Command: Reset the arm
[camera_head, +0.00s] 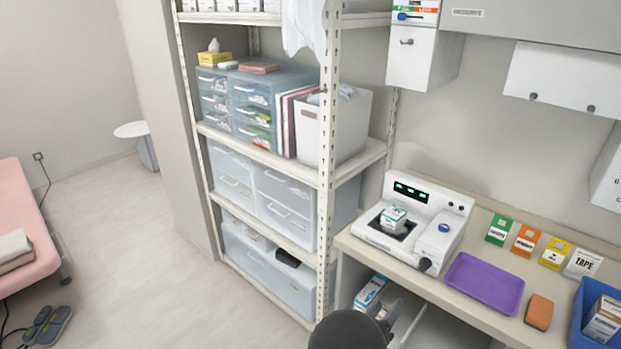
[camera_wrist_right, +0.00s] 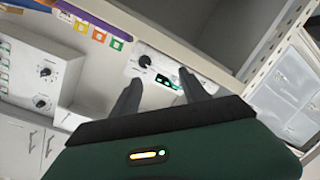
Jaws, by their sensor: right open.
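My left gripper is not in view.
A metal shelf (camera_head: 326,175) stands left of the counter. Open floor (camera_head: 130,250) lies further left.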

